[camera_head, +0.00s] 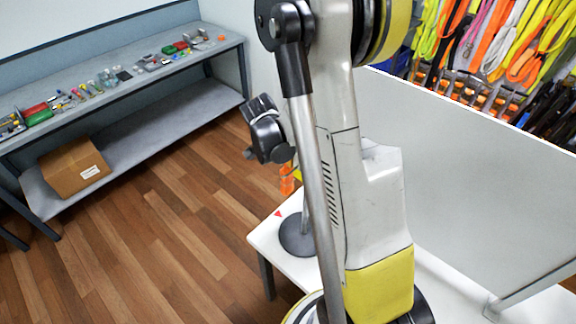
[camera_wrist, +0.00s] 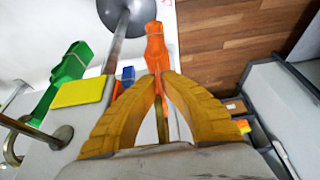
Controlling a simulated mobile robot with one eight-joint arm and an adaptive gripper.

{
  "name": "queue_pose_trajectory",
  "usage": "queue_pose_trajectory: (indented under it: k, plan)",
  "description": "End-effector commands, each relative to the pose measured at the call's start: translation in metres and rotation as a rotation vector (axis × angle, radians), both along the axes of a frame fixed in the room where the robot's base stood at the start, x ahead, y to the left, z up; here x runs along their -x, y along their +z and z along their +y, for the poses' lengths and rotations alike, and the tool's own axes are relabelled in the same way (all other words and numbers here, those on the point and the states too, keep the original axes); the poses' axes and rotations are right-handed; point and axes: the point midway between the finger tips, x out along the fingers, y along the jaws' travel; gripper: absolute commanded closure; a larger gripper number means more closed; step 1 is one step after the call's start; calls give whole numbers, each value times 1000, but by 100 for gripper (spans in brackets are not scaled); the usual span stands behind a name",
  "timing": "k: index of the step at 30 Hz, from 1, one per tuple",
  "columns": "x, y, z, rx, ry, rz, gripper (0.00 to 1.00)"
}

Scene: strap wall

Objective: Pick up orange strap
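An orange piece, which looks like the orange strap (camera_wrist: 155,46), shows in the wrist view at and beyond the tips of my gripper (camera_wrist: 156,76). The yellow-orange fingers come together at their tips with the orange piece between them. A thin orange-brown strip runs down between the fingers. In the head view the orange strap (camera_head: 287,184) hangs just under my gripper (camera_head: 292,168), beside the white table's far corner. My arm hides much of the gripper there. The strap's full length cannot be seen.
A white table (camera_head: 262,236) with a round grey base (camera_head: 297,238) is close by. More straps (camera_head: 500,40) hang at the upper right behind a pale panel (camera_head: 460,150). A workbench (camera_head: 120,85) with small items and a cardboard box (camera_head: 75,168) stands left. Wooden floor between is clear.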

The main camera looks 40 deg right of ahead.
Motion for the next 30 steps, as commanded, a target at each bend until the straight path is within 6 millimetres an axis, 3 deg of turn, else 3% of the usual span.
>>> queue_pose_trajectory:
  k: [6,24,30]
  plan:
    - [-5,14,1,0,1,0,100]
    - [-142,13,20,1,2,0,100]
    - [-170,13,24,1,0,0,100]
